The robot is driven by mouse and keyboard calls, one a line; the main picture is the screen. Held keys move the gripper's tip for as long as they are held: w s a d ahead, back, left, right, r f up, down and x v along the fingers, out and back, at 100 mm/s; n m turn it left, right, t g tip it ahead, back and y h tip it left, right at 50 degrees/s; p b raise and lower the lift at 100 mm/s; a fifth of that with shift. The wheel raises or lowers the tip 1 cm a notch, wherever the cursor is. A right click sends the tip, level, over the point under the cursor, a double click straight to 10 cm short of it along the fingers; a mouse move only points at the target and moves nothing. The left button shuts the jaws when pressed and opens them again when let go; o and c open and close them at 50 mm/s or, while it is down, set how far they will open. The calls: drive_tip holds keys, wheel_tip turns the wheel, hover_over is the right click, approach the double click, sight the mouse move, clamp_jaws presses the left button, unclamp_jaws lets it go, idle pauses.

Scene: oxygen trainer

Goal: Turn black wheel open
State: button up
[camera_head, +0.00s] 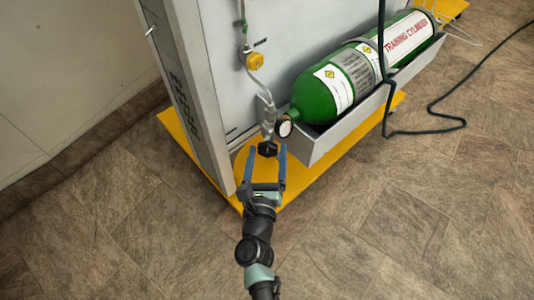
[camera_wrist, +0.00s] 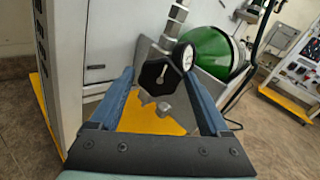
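The black wheel (camera_head: 267,149) is a small lobed handwheel on the metal valve fitting, low at the left end of the green training cylinder (camera_head: 318,95). In the wrist view the wheel (camera_wrist: 157,76) faces the camera. My gripper (camera_head: 267,151) is open, with its two blue fingers spread apart. The wheel shows in the gap between the fingers, and I see no finger clearly touching it. In the wrist view the gripper (camera_wrist: 158,92) frames the wheel, with a finger to its left and one to its right. The exact depth of the fingertips relative to the wheel is hard to tell.
A round pressure gauge (camera_head: 284,128) sits just right of the wheel. A yellow knob (camera_head: 255,61) is on the line above. The grey cradle (camera_head: 345,125) holds the cylinder over a yellow base (camera_head: 330,166). A dark hose (camera_head: 430,130) loops at right. The front floor is clear.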

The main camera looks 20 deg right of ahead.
drive_tip(key=c, duration=1.1)
